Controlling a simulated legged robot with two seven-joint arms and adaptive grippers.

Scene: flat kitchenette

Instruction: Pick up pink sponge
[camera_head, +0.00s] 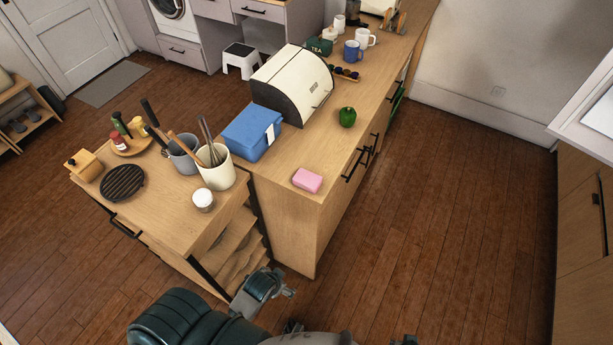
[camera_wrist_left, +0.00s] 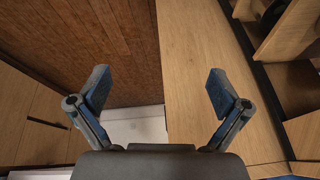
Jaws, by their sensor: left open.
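The pink sponge (camera_head: 308,180) lies flat on the near end of the long wooden counter (camera_head: 285,210), close to its front corner. My left gripper (camera_wrist_left: 158,92) is open, with its two fingers spread apart and nothing between them in the left wrist view. In the head view my left arm is low at the bottom, below and in front of the counter end, well apart from the sponge. The sponge does not show in the left wrist view. My right gripper does not show.
A blue box (camera_head: 251,132) and a cream bread bin (camera_head: 291,84) stand behind the sponge. A green pepper (camera_head: 347,117) sits farther along the counter. A lower cart (camera_head: 165,215) at left holds a utensil crock (camera_head: 217,172) and a small jar (camera_head: 203,200). The right-hand floor is clear.

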